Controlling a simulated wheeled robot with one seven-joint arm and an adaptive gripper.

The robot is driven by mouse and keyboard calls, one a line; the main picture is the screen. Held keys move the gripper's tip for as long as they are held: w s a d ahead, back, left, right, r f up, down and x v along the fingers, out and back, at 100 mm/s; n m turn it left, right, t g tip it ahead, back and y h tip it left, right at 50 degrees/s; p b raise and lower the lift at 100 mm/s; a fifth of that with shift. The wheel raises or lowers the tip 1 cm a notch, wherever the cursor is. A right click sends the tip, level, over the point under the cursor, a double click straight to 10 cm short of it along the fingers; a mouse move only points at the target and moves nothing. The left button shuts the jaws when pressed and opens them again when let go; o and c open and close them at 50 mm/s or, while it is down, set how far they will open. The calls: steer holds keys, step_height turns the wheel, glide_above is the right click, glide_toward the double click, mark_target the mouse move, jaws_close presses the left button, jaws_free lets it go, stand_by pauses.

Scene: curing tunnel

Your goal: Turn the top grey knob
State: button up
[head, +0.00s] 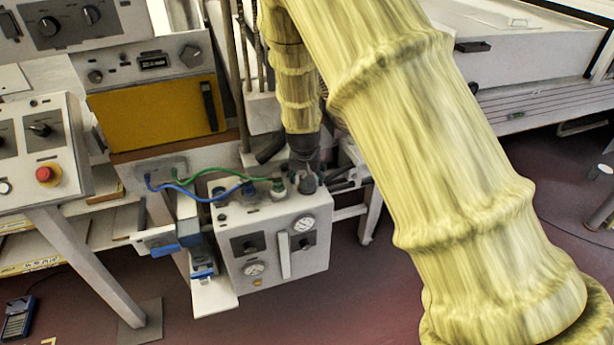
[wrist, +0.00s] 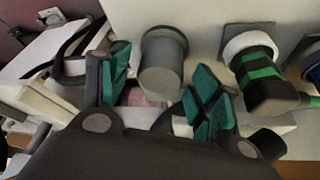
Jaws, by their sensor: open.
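The top grey knob (head: 308,183) sits on the top of a light grey box (head: 232,220) with dials and hoses, partly hidden below my gripper (head: 305,152) in the head view. In the wrist view the grey knob (wrist: 163,65) is a plain cylinder with a wider round end. My gripper (wrist: 160,82) is open, with a green-padded finger on each side of the knob. Gaps show between the pads and the knob. I cannot tell how far the knob reaches between the fingers.
A green hose fitting (wrist: 256,75) with a white collar stands close right of the knob in the wrist view. Blue and green hoses (head: 225,180) cross the box's top at left. Two gauges (head: 303,224) are on its front. A yellow-panelled unit (head: 155,112) stands behind left.

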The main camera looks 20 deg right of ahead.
steer(key=v, duration=1.1)
steer(key=shift+s, duration=0.1)
steer(key=shift+a, duration=0.1)
